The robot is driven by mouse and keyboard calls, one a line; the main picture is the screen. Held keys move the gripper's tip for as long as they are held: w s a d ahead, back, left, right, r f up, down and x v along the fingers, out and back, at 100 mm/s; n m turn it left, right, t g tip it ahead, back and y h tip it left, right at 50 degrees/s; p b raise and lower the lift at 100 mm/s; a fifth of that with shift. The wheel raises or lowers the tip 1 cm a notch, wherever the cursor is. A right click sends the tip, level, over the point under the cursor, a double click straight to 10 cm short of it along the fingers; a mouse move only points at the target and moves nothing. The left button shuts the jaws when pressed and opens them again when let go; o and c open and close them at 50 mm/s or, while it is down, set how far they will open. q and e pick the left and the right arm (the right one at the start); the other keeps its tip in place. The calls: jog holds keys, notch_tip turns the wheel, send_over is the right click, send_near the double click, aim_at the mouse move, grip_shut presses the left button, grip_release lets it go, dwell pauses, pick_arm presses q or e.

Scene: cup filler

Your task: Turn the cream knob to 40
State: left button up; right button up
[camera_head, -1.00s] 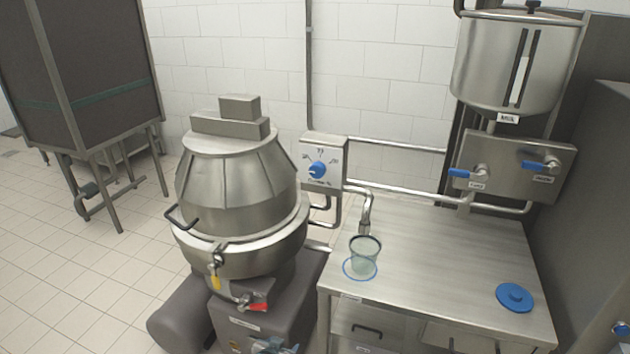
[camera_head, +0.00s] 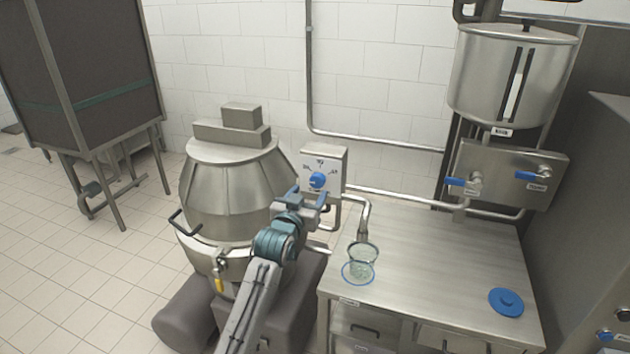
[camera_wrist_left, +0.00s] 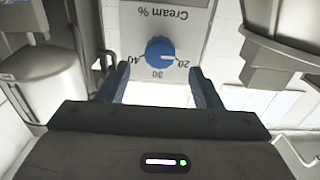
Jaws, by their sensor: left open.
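The cream knob (camera_head: 318,180) is a round blue knob on a pale control plate (camera_head: 333,160) on a pole by the back wall. In the left wrist view the plate appears upside down, with "Cream %" and the marks 20, 30 and 40. There the knob (camera_wrist_left: 160,52) has a white pointer line directed toward the 20 mark. My left gripper (camera_head: 308,199) is just in front of and below the knob. Its two blue fingers (camera_wrist_left: 160,74) are open and spread, with the knob beyond and between their tips, apparently untouched. My right gripper is not in view.
A large steel separator (camera_head: 225,200) stands left of the plate, close to my left arm. A steel table (camera_head: 450,270) on the right holds a clear cup (camera_head: 362,260) under a spout and a blue lid (camera_head: 506,301). A milk tank (camera_head: 510,80) hangs behind.

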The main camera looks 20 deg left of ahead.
aim_at(316, 183)
pick_arm(q)
jog(key=shift+w+p, duration=0.65)
jog(key=shift+w, duration=2.15)
jog(key=c, duration=1)
